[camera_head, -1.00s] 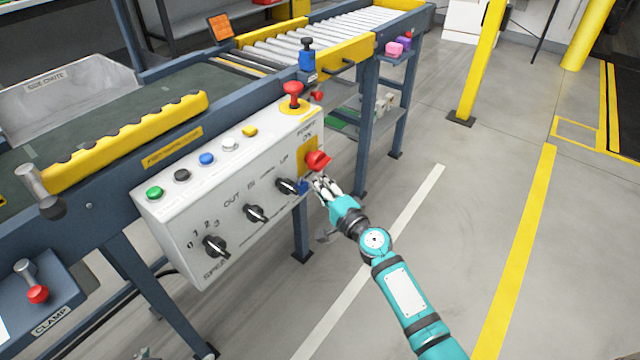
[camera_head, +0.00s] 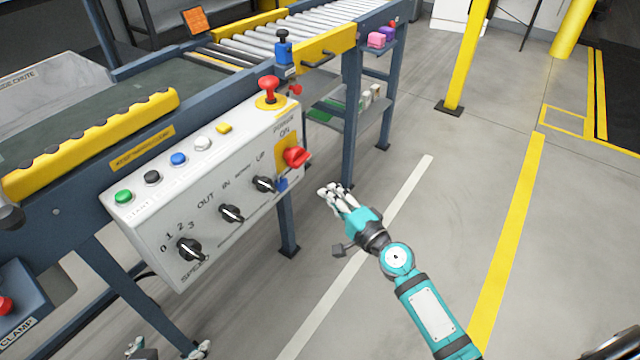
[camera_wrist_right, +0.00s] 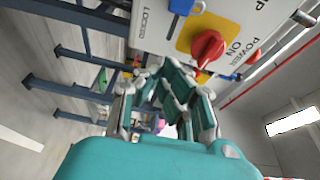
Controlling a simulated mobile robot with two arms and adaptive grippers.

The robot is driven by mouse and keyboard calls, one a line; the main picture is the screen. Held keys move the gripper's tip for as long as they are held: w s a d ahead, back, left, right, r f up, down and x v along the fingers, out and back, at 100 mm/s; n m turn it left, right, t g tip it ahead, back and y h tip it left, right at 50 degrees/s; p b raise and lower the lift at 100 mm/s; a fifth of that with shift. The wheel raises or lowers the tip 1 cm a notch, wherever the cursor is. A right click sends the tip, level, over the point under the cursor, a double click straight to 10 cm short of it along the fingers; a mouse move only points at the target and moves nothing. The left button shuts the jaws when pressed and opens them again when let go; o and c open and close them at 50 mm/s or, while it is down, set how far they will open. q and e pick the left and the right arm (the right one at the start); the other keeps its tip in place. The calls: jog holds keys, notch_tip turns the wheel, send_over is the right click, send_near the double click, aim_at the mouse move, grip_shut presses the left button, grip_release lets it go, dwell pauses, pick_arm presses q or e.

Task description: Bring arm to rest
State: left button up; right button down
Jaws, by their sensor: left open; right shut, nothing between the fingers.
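My right gripper (camera_head: 332,192) is shut and empty. It hangs in the air to the right of the white control panel (camera_head: 215,200), apart from the red rotary power switch (camera_head: 296,157). In the right wrist view the red switch (camera_wrist_right: 207,48) sits on its yellow plate beyond the fingers, marked ON. My left gripper (camera_head: 168,349) is open at the bottom edge, below the panel; only its fingertips show, and the rest of that arm is out of view.
The panel carries black knobs, coloured buttons and a red mushroom button (camera_head: 269,88). The conveyor frame with a blue leg (camera_head: 287,222) stands left of my right arm. A yellow post (camera_head: 464,55) stands at the back. The floor to the right is clear.

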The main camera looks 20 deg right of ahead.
jog(key=shift+s+d, duration=0.1)
jog(key=shift+s, duration=0.35)
